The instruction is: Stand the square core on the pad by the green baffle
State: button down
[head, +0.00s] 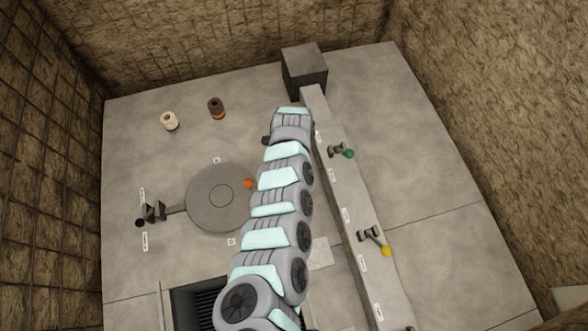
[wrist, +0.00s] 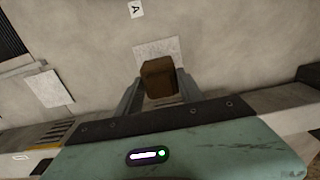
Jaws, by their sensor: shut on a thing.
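The square core (wrist: 158,76) is a brown block in the wrist view. My gripper (wrist: 159,90) is shut on it, with one finger on each side. A pale square pad (wrist: 150,47) lies behind and under the core in that view. I cannot tell whether the core touches the pad or hangs above it. The green baffle's knob (head: 348,154) shows in the head view, on the long raised channel right of my arm. My arm hides the gripper, the core and that pad in the head view.
A second pale pad (head: 320,252) lies near the yellow-knobbed baffle (head: 386,251). A round grey plate (head: 205,212) is left of my arm. A cream cylinder (head: 169,121) and a dark cylinder (head: 216,108) stand farther back. A grey block (head: 304,70) stands at the channel's far end.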

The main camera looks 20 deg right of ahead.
notch_tip(320, 180, down, 4)
jog(key=shift+f+b, duration=0.1)
jog(key=shift+b, duration=0.8)
jog(key=c, duration=0.7)
grip_release()
notch_tip(320, 180, up, 12)
jog(key=p, duration=0.4)
jog(key=shift+p, duration=0.35)
